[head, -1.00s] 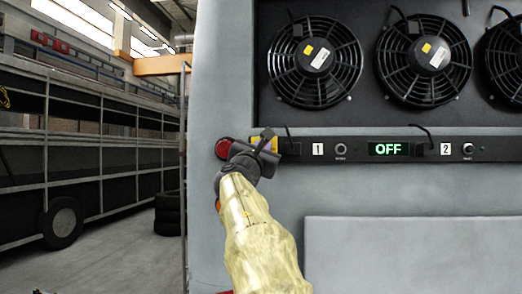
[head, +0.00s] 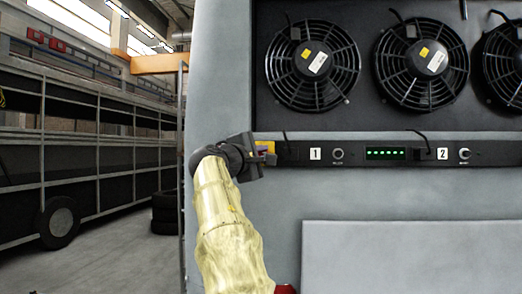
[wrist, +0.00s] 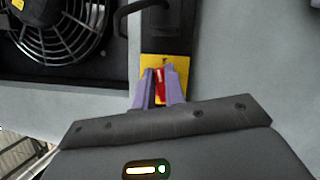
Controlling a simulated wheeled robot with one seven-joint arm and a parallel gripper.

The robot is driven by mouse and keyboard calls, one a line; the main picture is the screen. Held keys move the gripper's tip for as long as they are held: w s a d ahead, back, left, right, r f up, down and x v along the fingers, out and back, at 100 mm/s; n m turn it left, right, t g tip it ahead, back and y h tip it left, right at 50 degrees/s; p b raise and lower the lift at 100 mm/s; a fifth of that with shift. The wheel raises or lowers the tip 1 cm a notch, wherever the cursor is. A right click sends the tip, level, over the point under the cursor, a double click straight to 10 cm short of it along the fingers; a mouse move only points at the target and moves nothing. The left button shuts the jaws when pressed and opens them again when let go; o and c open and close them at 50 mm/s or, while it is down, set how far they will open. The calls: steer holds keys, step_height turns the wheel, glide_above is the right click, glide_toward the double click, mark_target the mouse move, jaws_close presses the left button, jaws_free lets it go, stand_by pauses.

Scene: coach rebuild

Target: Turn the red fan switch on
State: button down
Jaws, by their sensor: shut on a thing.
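The red fan switch (wrist: 160,84) sits on a yellow plate (wrist: 180,64) in the wrist view. The purple fingers of my gripper (wrist: 162,76) are on either side of it and shut on it. In the head view my dark gripper (head: 245,157) is at the left end of the black control strip and hides the switch. A bit of the yellow plate (head: 266,147) shows beside it. The display (head: 386,153) on the strip shows a row of green dots. Fans (head: 312,63) are mounted above the strip; I cannot tell whether they turn.
The control strip also bears labels 1 (head: 315,153) and 2 (head: 443,154) with small knobs. A grey raised panel (head: 410,255) is below. Open floor (head: 120,262) and a dark coach frame lie to the left.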

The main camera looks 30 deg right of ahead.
steer(key=shift+f+m+g+y+p, duration=0.15)
steer(key=shift+m+g+y+p, duration=0.4)
steer(key=shift+m, duration=0.95)
steer(key=c, duration=1.5)
jaws_free()
steer(key=shift+o, duration=0.2)
steer(key=shift+s, duration=0.1)
steer(key=b+v, duration=0.7)
steer(key=v, duration=1)
steer(key=shift+s+a+f, duration=0.1)
steer(key=shift+a+f, duration=0.05)
